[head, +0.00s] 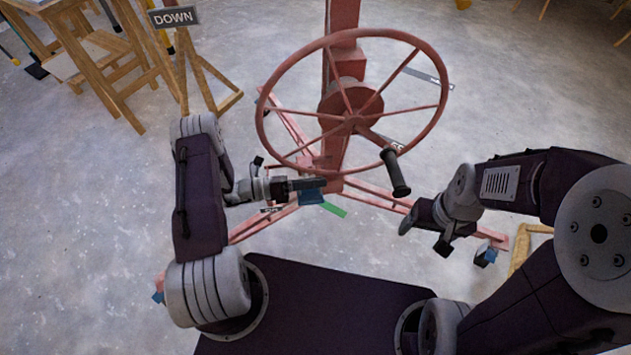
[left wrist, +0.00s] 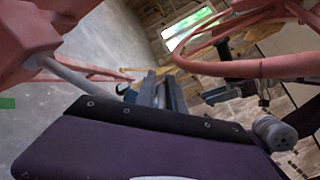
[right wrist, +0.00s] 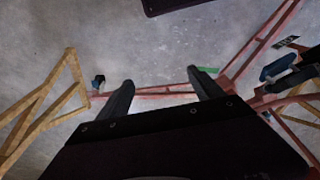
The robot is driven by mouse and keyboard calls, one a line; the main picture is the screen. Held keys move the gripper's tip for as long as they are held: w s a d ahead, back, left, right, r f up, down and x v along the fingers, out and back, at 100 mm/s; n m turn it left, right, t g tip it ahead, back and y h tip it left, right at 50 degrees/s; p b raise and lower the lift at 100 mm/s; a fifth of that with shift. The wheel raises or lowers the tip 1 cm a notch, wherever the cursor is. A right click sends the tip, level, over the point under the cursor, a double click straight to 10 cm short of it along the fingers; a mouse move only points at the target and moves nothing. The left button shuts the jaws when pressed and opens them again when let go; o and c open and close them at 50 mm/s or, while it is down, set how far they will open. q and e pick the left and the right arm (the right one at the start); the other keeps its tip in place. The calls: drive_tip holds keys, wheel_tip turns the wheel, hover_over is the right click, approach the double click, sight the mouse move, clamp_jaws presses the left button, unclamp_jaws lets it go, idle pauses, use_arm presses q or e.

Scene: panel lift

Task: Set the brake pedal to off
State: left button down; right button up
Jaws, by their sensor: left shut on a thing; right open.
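The blue brake pedal (head: 311,197) sits low in front of the red stand's post, under the handwheel (head: 352,122). My left gripper (head: 318,184) is shut on the pedal, reaching it from the left. The pedal also shows at the right edge of the right wrist view (right wrist: 279,68), beside my left gripper. In the left wrist view (left wrist: 168,92) the fingers are close together, and what they hold is mostly hidden. My right gripper (head: 425,233) is open and empty, right of the stand and above the floor.
The wheel has a black crank handle (head: 396,173). The stand's red legs (head: 262,224) spread over the concrete floor, with a green strip (head: 334,209) near the post. A wooden easel with a DOWN sign (head: 173,17) and a wooden stool (head: 95,55) stand back left.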

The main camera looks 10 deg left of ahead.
use_arm(q)
drive_tip(key=shift+r, duration=0.15)
drive_tip(key=c, duration=1.5)
unclamp_jaws()
drive_tip(key=shift+d, duration=0.1)
drive_tip(key=p+v, duration=0.1)
drive_tip(key=v, duration=0.8)
